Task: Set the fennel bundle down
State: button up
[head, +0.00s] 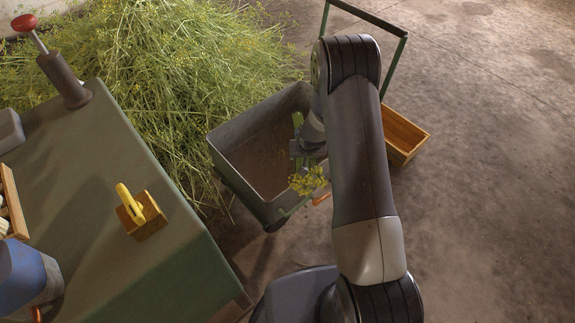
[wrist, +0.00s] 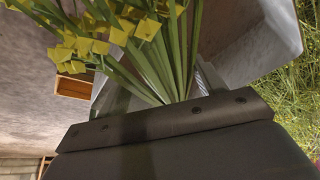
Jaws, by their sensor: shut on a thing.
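The fennel bundle has green stems and yellow flower heads (head: 308,181). My gripper (head: 299,148) is shut on its stems, which also fill the middle of the wrist view (wrist: 170,55). In the head view the bundle is over the right side of a grey metal cart (head: 240,176), with the flower heads toward the near rim. My arm hides part of the cart and gripper. I cannot tell whether the bundle touches the cart. The cart's visible floor looks bare.
A large heap of cut fennel (head: 160,60) lies behind the cart. A green table (head: 130,285) at left bears a yellow-handled tool (head: 130,203) in a wooden holder and a red-knobbed lever (head: 26,22). A wooden box (head: 405,132) stands right of the cart. Floor at right is clear.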

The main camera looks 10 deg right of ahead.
jog(key=w+a+f+m+b, duration=0.1)
jog(key=w+f+b, duration=0.8)
jog(key=w+b, duration=0.55)
jog(key=shift+m+h, duration=0.3)
jog(key=shift+h, duration=0.1)
jog(key=f+b, duration=0.4)
jog(key=f, duration=0.2)
jog(key=w+f+b, duration=0.1)
jog(key=f+b, duration=0.3)
jog(key=f, duration=0.3)
jog(key=f+b, duration=0.4)
jog(key=f, duration=0.2)
jog(key=shift+w+a+f, duration=0.2)
jog(key=shift+w+f, duration=0.05)
jog(key=shift+f, duration=0.05)
jog(key=shift+r, duration=0.1)
jog(key=o, duration=1.2)
jog(key=shift+o, duration=0.2)
jog(key=p+v, duration=0.4)
jog(key=v, duration=0.8)
jog(key=shift+p, duration=0.3)
